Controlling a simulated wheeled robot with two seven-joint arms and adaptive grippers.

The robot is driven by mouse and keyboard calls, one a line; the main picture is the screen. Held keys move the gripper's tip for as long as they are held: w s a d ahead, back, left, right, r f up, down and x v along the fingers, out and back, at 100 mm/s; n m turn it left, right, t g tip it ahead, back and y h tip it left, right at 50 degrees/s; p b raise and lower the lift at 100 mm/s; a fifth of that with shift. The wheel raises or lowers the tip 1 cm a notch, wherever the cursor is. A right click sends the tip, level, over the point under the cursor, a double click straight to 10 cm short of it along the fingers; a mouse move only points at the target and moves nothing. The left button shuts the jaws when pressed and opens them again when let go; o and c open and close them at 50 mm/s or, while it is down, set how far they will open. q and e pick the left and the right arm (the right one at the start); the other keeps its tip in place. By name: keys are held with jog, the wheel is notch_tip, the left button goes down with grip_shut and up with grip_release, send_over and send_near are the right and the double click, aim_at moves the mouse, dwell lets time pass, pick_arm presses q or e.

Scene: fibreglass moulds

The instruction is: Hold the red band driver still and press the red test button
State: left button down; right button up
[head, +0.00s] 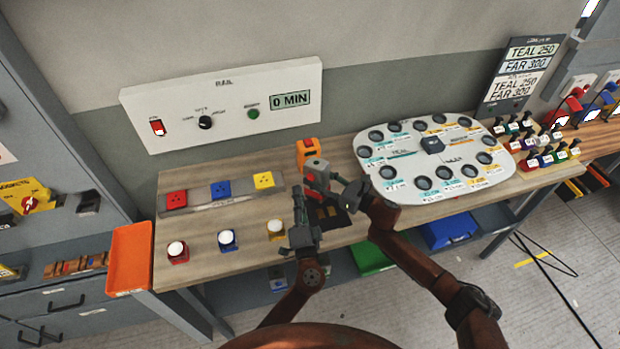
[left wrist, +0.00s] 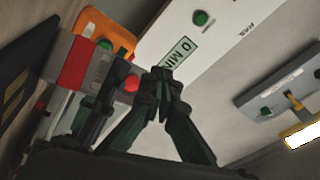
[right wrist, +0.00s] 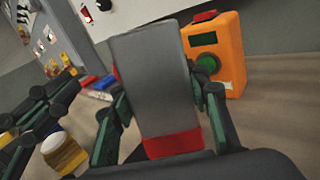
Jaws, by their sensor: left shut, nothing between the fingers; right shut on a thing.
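The driver (head: 314,172), grey with a red band, stands above the bench in the head view. In the right wrist view its grey body (right wrist: 150,80) is between the fingers of my right gripper (right wrist: 160,110), with the red band low down. My right gripper (head: 334,190) is shut on it. In the left wrist view the red band (left wrist: 75,63) and a round red button (left wrist: 132,83) show on the driver. My left gripper (left wrist: 162,78) is shut and empty, its tips close beside the button; I cannot tell if they touch. It also shows in the head view (head: 299,192).
An orange box (head: 307,149) with a green button stands behind the driver. Coloured sockets (head: 221,190) and domed lamps (head: 227,240) are to the left. A pale board with round holes (head: 410,190) lies right. A wall panel (head: 222,104) reads 0 MIN.

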pick_arm(q)
jog(key=shift+s+a+r, duration=0.1)
jog(key=shift+s+a, duration=0.3)
jog(key=shift+s, duration=0.25)
pick_arm(e)
jog(key=shift+r, duration=0.1)
